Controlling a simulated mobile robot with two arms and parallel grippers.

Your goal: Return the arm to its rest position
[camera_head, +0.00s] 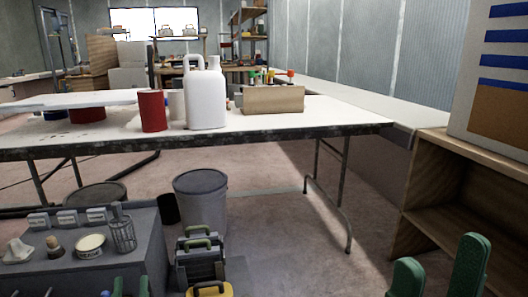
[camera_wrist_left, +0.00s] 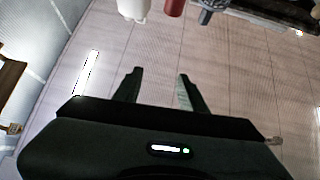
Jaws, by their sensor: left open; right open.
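My left gripper (camera_wrist_left: 159,72) is open in the left wrist view. Its two dark fingers stand apart with nothing between them. My right gripper (camera_head: 439,250) shows at the lower right of the head view as two green fingers, open and empty, in front of the wooden shelf unit. My left arm does not show clearly in the head view.
A table (camera_head: 340,118) carries a white jug (camera_head: 206,98), a red can (camera_head: 151,110) and a cardboard box (camera_head: 274,99). A wooden shelf unit (camera_head: 425,165) stands right. A grey bench (camera_head: 140,245) with small items and a bin (camera_head: 203,203) stand lower left. Open floor lies between.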

